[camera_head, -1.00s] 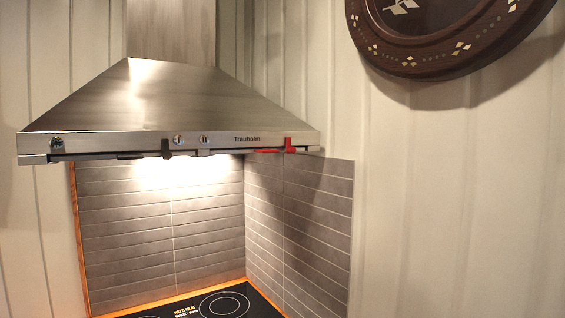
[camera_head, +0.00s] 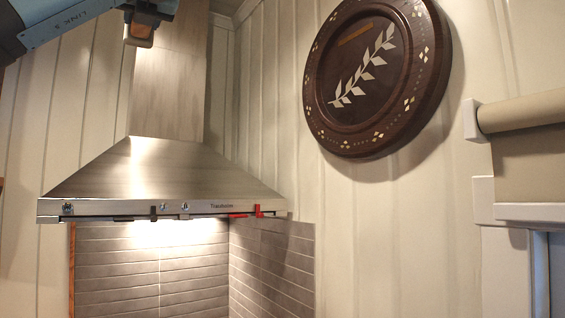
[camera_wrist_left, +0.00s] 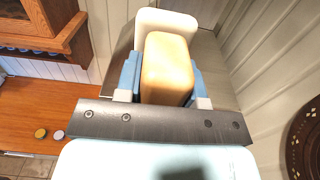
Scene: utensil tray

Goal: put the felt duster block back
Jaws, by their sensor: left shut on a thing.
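The felt duster block (camera_wrist_left: 166,70) fills the middle of the left wrist view, a rounded tan block with a wider pale layer on its far side. My left gripper (camera_wrist_left: 164,78) is shut on it, with a blue finger pressed against each side. In the head view my left gripper (camera_head: 145,14) hangs at the top left, high in front of the hood's chimney. The brown end of the duster block (camera_head: 139,33) shows below it there. My right gripper is in neither view.
A steel range hood (camera_head: 150,175) stands at the left below the gripper. A round dark wall plate (camera_head: 330,75) with a leaf pattern hangs on the panelled wall. A roller blind (camera_head: 525,110) is at the right. A wooden counter (camera_wrist_left: 40,110) shows in the wrist view.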

